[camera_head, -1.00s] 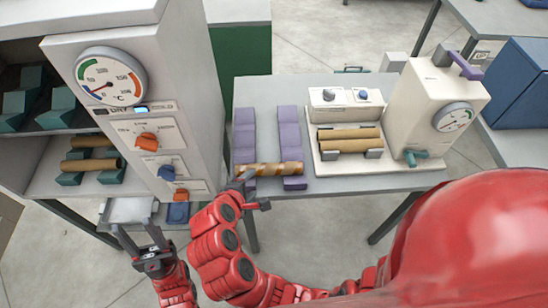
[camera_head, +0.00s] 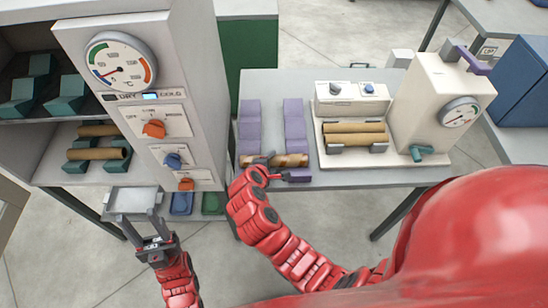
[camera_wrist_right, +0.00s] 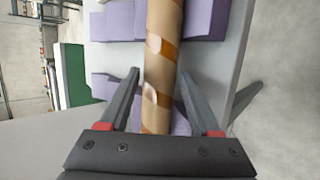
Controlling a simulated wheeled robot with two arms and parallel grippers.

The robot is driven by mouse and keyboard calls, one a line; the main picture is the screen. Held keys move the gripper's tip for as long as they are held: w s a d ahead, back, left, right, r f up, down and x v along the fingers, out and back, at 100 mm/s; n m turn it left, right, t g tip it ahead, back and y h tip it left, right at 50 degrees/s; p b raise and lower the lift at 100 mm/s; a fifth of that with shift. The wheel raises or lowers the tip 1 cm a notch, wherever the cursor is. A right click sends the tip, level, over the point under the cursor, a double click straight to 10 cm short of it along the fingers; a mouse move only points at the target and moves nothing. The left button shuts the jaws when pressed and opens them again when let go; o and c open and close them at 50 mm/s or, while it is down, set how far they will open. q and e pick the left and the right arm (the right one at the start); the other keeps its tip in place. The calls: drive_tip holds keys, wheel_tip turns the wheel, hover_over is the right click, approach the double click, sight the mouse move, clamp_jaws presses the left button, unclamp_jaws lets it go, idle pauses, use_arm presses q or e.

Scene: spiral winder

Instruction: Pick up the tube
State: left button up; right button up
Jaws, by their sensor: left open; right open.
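The tube with brown and tan spiral stripes (camera_head: 290,160) lies across two rows of purple blocks near the front edge of the grey table. My right gripper (camera_head: 266,167) is open at the tube's left part, partly hiding it. In the right wrist view the tube (camera_wrist_right: 160,45) runs between the two open fingers of that gripper (camera_wrist_right: 160,74), one on each side, with gaps visible. My left gripper (camera_head: 137,216) is open and empty in front of the cabinet, over a small grey tray (camera_head: 135,199).
Plain brown tubes rest in the cream winder machine (camera_head: 322,155) at right and on the cabinet's lower shelf (camera_head: 60,172) at left. The cabinet has a dial (camera_head: 120,62) and knobs. Purple blocks (camera_head: 249,118) stretch back along the table.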

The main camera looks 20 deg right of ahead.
drive_tip(key=shift+x, duration=0.8)
clamp_jaws()
